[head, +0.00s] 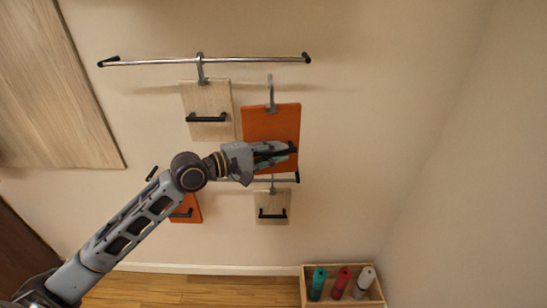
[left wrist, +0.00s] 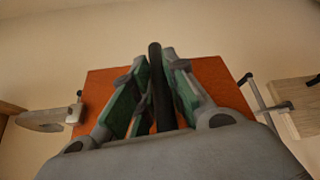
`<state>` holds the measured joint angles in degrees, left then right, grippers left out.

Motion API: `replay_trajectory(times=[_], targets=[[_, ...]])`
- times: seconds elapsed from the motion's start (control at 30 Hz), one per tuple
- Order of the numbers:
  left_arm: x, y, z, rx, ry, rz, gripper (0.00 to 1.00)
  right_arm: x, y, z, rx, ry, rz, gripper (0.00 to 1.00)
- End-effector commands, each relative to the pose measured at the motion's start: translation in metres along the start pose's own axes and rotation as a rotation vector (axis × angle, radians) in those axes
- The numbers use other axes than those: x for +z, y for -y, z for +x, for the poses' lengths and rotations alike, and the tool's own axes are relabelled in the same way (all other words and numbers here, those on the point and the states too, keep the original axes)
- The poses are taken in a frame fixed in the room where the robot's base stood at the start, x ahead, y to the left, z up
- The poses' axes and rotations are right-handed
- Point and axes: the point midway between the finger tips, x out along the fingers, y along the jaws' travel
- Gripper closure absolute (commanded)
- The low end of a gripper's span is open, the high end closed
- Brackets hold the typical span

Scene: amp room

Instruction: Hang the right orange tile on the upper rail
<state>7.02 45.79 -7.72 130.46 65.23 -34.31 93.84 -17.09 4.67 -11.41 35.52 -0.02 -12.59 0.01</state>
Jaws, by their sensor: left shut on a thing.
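My left gripper (head: 275,153) is shut on the black handle of the right orange tile (head: 269,120) and holds it in front of the wall. The handle (left wrist: 160,88) stands between the fingers in the left wrist view, with the orange face (left wrist: 108,82) behind them. The tile looks upright in the head view. Its metal hook (head: 270,92) shows below the upper rail (head: 255,60) in the picture, apart from it, under the rail's right part. My right gripper is not in view.
A pale wooden tile (head: 217,100) hangs on the upper rail, left of the held tile. On the lower rail (head: 288,180), another pale tile (head: 272,202) hangs, and a second orange tile (head: 193,205) is partly hidden by my arm. A wooden box (head: 313,299) with rolls stands below right.

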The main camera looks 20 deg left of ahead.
Motion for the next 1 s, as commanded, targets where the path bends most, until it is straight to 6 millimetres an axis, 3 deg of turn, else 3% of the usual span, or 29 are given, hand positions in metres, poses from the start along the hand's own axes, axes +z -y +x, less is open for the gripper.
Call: replay_trajectory(times=[0.6, 1.0], targets=[[0.029, -0.047, -0.018, -0.027, 0.116, 0.019, 1.00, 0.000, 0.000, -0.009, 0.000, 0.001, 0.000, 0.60], [0.036, -0.058, -0.025, -0.030, 0.140, 0.018, 1.00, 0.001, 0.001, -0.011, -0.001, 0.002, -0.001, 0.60]])
